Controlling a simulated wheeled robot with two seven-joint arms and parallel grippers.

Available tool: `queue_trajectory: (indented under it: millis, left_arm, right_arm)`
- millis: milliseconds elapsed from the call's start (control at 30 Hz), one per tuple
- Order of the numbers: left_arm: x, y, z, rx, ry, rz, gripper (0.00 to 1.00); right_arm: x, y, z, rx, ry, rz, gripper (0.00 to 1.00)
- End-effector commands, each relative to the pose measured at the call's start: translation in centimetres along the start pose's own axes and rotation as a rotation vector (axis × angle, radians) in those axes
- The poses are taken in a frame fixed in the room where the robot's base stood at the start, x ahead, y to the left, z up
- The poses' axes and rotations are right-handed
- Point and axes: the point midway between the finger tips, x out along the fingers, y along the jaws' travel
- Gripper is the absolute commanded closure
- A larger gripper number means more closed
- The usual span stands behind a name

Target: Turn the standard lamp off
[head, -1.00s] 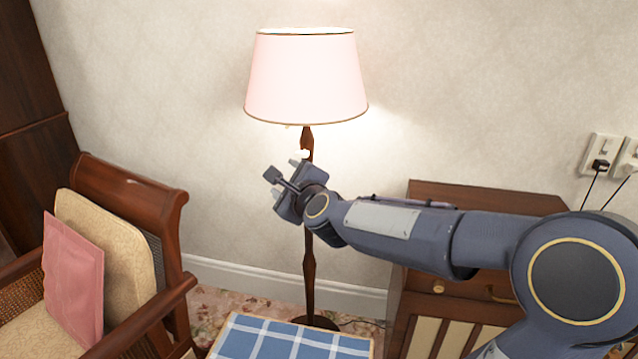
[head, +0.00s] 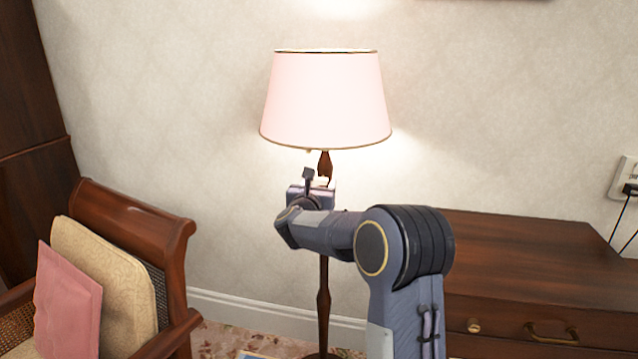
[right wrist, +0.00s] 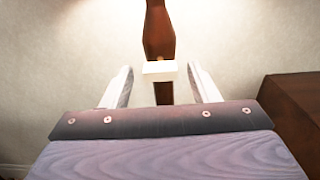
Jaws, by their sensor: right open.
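The standard lamp has a pale pink shade (head: 326,103) and a dark turned wooden stem (head: 324,290). It is lit, with a bright glow on the wall around it. In the right wrist view a small white block, seemingly the switch (right wrist: 160,71), sits on the stem (right wrist: 159,28). My right gripper (head: 318,177) is just below the shade, at the upper stem. In the right wrist view its two pale fingers (right wrist: 159,82) are open, one on each side of the white block, with a gap showing on both sides. Whether the fingertips reach the block's depth is unclear. My left gripper is out of view.
A wooden armchair (head: 130,215) with a cream cushion and a pink cushion (head: 68,305) stands at the left. A wooden chest of drawers (head: 540,265) stands at the right, close to my right arm. A wall socket (head: 628,178) with a plug is at the right edge.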

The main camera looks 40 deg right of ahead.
Motion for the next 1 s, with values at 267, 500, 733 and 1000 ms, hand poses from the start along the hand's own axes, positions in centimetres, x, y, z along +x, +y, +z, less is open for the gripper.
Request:
queue_trajectory:
  millis: [267, 500, 733, 1000]
  left_arm:
    - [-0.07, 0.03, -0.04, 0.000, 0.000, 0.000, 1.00]
    - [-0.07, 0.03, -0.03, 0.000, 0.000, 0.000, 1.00]
    - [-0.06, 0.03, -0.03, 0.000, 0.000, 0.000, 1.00]
    - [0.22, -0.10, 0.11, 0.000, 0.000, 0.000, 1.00]
  right_arm:
    - [0.59, -0.01, -0.07, -0.001, 0.001, 0.001, 0.45]
    - [0.56, -0.01, -0.05, -0.001, 0.001, 0.001, 0.68]
    - [0.55, -0.01, -0.04, -0.002, 0.001, 0.001, 0.90]
    - [0.54, -0.01, -0.12, -0.047, 0.000, 0.001, 0.90]
